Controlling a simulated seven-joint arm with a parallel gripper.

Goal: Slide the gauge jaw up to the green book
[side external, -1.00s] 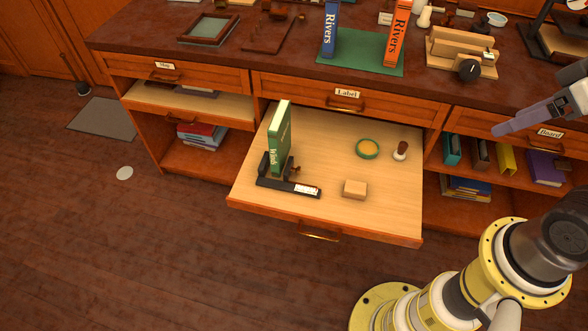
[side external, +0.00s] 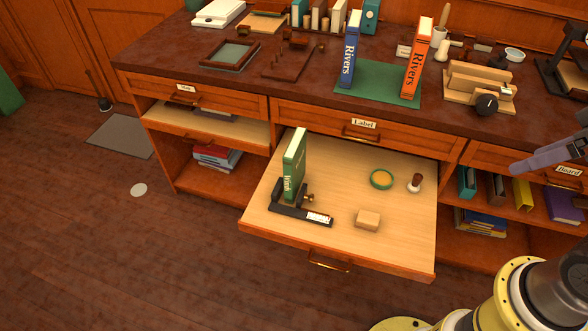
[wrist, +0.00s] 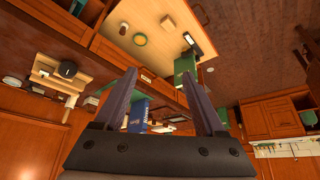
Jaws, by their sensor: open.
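The green book (side external: 294,168) stands upright in the open pull-out drawer, on the left side, in the dark gauge. The gauge (side external: 287,212) has a long black bar with a white scale strip, upright jaws by the book and a small brass knob (side external: 309,198). I cannot tell the exact gap between jaw and book. In the wrist view, the green book (wrist: 184,64) and the gauge's scale strip (wrist: 187,38) show beyond the fingers. My gripper (wrist: 160,68) is open and empty. In the side view, a grey finger (side external: 550,155) shows at the right, far from the gauge.
The drawer (side external: 345,235) also holds a wooden block (side external: 368,220), a green-rimmed round dish (side external: 381,180) and a dark-handled stamp (side external: 415,183). Blue (side external: 350,52) and orange (side external: 417,58) books stand on a green mat on the counter above.

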